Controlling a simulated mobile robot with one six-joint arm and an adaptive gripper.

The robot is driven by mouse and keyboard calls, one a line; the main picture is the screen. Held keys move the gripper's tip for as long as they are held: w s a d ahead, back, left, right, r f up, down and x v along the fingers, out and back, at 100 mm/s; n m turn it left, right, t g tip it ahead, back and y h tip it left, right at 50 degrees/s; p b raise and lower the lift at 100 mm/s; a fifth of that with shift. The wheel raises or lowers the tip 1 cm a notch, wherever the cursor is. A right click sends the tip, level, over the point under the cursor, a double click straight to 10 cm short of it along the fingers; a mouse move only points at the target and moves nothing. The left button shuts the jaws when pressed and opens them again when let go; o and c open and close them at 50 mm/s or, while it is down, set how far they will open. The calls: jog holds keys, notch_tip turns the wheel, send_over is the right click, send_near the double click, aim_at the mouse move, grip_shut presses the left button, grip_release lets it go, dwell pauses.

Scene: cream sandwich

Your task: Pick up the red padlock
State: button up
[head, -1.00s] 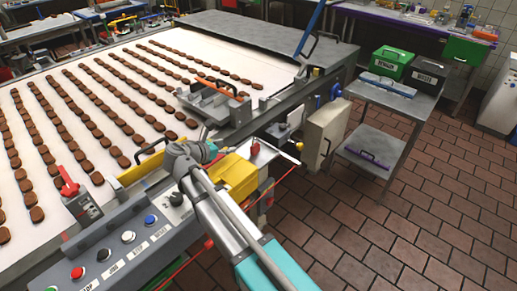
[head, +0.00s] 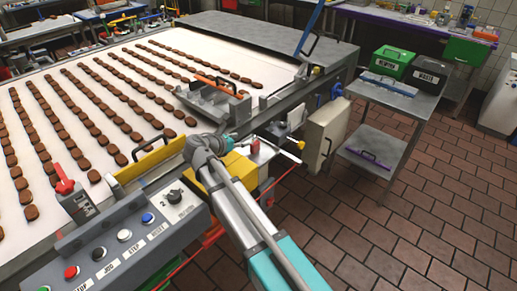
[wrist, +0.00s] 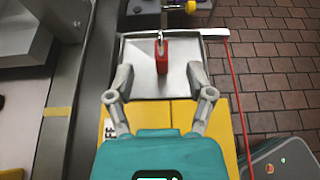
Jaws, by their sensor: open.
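The red padlock (wrist: 162,58) stands upright with its metal shackle at the far end, over a shallow metal tray (wrist: 140,84) in the wrist view. In the head view the padlock (head: 255,147) is a small red shape just right of my gripper (head: 231,142). My gripper (wrist: 161,72) is open in the wrist view, with one finger on each side of the padlock and a gap on both sides. I cannot tell whether the fingers are level with it. My arm hides part of the tray in the head view.
A yellow box (head: 240,173) lies under my gripper. The conveyor (head: 120,60) with rows of brown biscuits is at left, beside a control panel (head: 130,240). A metal bracket assembly (head: 213,100) stands behind. Open tiled floor (head: 400,220) is at right.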

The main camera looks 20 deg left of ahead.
aim_at(254, 137)
jog(key=shift+w+d+f, duration=0.25)
jog(key=shift+w, duration=0.35)
jog(key=shift+b+x, duration=1.1)
jog(key=shift+x, duration=1.55)
jog(key=shift+s+d, duration=0.1)
jog(key=shift+c, duration=0.2)
grip_shut()
